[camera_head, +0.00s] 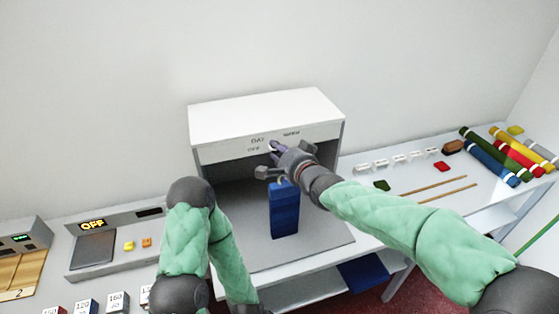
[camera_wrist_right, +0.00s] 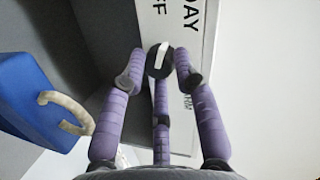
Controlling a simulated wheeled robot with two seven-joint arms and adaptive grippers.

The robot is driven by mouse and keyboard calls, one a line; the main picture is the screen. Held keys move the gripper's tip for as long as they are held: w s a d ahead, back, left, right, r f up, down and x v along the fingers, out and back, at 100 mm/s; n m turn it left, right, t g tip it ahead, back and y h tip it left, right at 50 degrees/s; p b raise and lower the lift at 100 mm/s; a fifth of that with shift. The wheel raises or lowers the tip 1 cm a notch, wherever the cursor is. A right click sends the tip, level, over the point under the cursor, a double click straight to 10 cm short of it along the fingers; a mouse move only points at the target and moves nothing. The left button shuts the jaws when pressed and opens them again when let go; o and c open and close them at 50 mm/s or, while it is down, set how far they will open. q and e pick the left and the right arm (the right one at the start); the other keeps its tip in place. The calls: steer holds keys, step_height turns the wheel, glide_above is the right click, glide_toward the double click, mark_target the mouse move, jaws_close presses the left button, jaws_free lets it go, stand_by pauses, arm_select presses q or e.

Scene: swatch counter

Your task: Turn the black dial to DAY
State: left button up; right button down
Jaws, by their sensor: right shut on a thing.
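The black dial (camera_wrist_right: 158,60) is on the white front panel of the light booth (camera_head: 265,118), with a white pointer mark across it. In the right wrist view the pointer slants towards the side with the DAY and OFF labels; I cannot tell exactly which it meets. WARM is printed on the other side. My right gripper (camera_wrist_right: 157,76) is shut on the dial, with purple fingers on either side of it. In the head view the right gripper (camera_head: 273,158) covers most of the dial. My left arm is folded at the lower left, its gripper out of view.
A blue block-like thing (camera_head: 285,212) with a pale handle stands in the booth, just below my right gripper. Rolled cloths (camera_head: 490,162), sticks and small swatches lie on the right counter. A grey device reading OFF (camera_head: 93,226) is at the left.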

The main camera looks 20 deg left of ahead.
steer(key=shift+d+f+m+y+p, duration=0.1)
steer(key=shift+m+y+p, duration=0.45)
steer(key=shift+m+p, duration=1.15)
steer(key=shift+f+m+y+p, duration=0.1)
steer(key=shift+m+y+p, duration=0.45)
steer(key=shift+m+p, duration=1.1)
steer(key=shift+n+p, duration=0.35)
steer(key=shift+p, duration=0.1)
steer(key=c, duration=1)
jaws_free()
steer(key=shift+o, duration=0.2)
steer(key=shift+d, duration=0.1)
steer(key=v, duration=1.1)
steer(key=shift+s+d, duration=0.15)
steer(key=shift+d, duration=0.2)
